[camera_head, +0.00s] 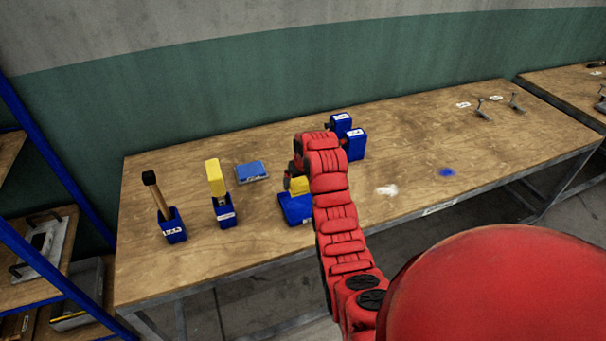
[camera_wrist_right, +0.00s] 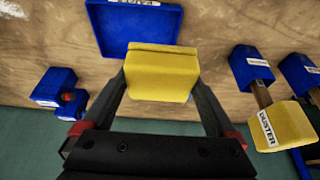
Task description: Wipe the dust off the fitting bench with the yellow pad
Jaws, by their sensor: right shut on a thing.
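The yellow pad (camera_head: 300,186) is between the fingers of my right gripper (camera_wrist_right: 160,82), which is shut on it. The pad also shows in the wrist view (camera_wrist_right: 160,68). It is at the blue tray (camera_head: 295,209), overlapping the tray's edge in the wrist view; I cannot tell whether it touches the tray. The fitting bench (camera_head: 260,240) has a white dusty patch (camera_head: 386,190) to the right of my right arm. A blue patch (camera_head: 447,172) lies farther right. My left gripper is out of view.
A yellow duster (camera_head: 214,178) stands in a blue holder, with a hammer-like tool (camera_head: 152,182) in another holder left of it. A flat blue box (camera_head: 252,171) lies behind. Blue holders (camera_head: 355,145) stand beyond my gripper. Small metal tools (camera_head: 483,112) lie far right. The bench's right-front area is mostly clear.

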